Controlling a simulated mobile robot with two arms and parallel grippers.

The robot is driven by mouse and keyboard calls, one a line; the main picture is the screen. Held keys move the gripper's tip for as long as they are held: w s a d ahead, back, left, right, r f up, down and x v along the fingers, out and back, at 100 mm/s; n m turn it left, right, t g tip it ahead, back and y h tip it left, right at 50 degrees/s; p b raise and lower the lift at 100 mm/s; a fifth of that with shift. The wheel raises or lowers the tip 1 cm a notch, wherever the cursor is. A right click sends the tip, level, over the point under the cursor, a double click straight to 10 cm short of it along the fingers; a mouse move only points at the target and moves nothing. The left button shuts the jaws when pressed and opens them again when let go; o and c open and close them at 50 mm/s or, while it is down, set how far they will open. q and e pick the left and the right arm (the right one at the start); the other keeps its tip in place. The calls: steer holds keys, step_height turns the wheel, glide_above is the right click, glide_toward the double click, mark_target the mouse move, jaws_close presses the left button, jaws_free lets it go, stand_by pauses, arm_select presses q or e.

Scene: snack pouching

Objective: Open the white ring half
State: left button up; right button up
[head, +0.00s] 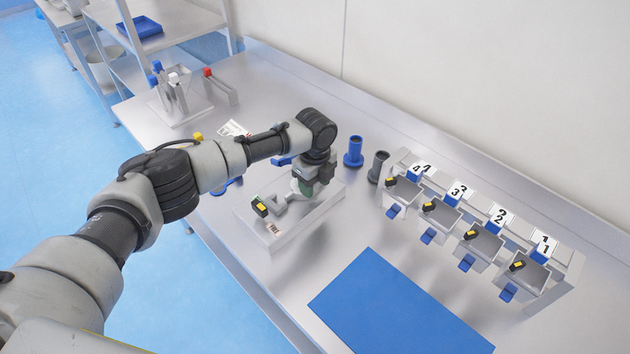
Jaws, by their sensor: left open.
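My left gripper (309,188) points down over a low pale box (290,232) in the middle of the bench. The gripper is open, but its fingertips are partly hidden by its own body. A pale rounded piece with a green edge shows beside the fingers; I cannot tell whether it is the white ring half or whether they touch. A grey bracket (276,206) with a black and yellow end lies on the box, left of the gripper. My right gripper is not in view.
A row of numbered grey chutes (438,212) with blue tabs stands on the right. A blue cylinder (353,152) and a dark grey cylinder (377,167) stand behind the box. A flat blue mat (400,305) lies at the front. A shelf with a blue tray (140,28) is far left.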

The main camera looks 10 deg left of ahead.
arm_select(q)
steer(key=shift+f, duration=0.25)
jaws_close()
